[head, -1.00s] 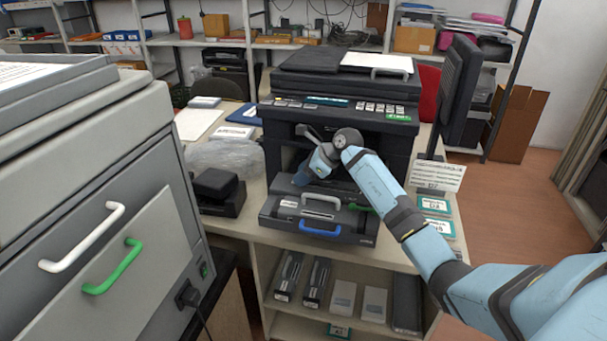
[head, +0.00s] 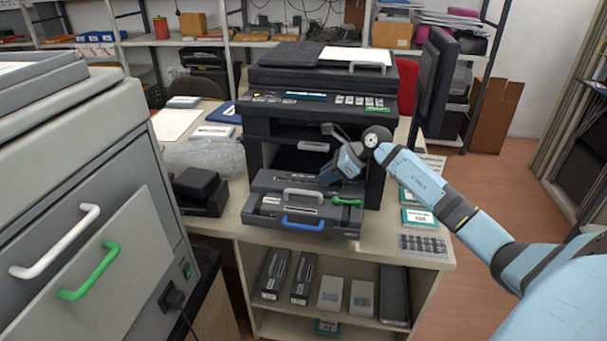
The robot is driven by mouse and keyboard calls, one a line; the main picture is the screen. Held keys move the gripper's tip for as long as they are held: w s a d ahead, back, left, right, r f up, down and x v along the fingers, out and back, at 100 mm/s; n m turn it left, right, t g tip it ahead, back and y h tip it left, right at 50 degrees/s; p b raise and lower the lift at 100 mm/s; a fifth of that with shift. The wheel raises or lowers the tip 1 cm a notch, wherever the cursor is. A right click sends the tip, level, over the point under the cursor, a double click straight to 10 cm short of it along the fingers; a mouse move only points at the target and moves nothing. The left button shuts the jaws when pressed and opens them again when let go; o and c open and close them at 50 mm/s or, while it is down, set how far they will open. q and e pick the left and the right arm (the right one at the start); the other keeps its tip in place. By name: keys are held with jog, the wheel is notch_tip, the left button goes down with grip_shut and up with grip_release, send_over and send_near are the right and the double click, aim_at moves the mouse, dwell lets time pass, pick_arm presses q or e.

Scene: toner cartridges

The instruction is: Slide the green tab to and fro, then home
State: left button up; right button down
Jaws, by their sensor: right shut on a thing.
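The dark cartridge unit (head: 265,213) lies on the table in front of the black printer (head: 325,110). It has a grey handle on top, a blue handle (head: 303,223) in front and a green lever (head: 347,201) at its front right. My right gripper (head: 329,176) points down at the rear right of the unit's top, behind the green lever and apart from it. It is shut on the green tab, which its fingers hide. My left gripper is not in view.
A grey cabinet with a white handle (head: 55,243) and a green handle (head: 89,271) fills the left. A black device (head: 200,190) stands left of the unit. A keypad (head: 423,246) and teal-edged boxes lie to the right. Cartridges and boxes sit on the shelf below.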

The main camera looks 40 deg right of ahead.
jog(key=s+d, duration=0.3)
jog(key=s, duration=0.1)
jog(key=shift+d+b, duration=0.2)
jog(key=shift+b, duration=0.2)
jog(key=c, duration=1.2)
grip_release()
jog(key=shift+d, duration=0.1)
jog(key=shift+c, duration=0.2)
jog(key=shift+o, duration=0.8)
jog(key=shift+s+d, duration=0.1)
jog(key=shift+s, duration=0.05)
jog(key=v, duration=1.3)
jog(key=shift+s+r, duration=0.25)
jog(key=shift+r, duration=0.1)
jog(key=shift+d, duration=0.1)
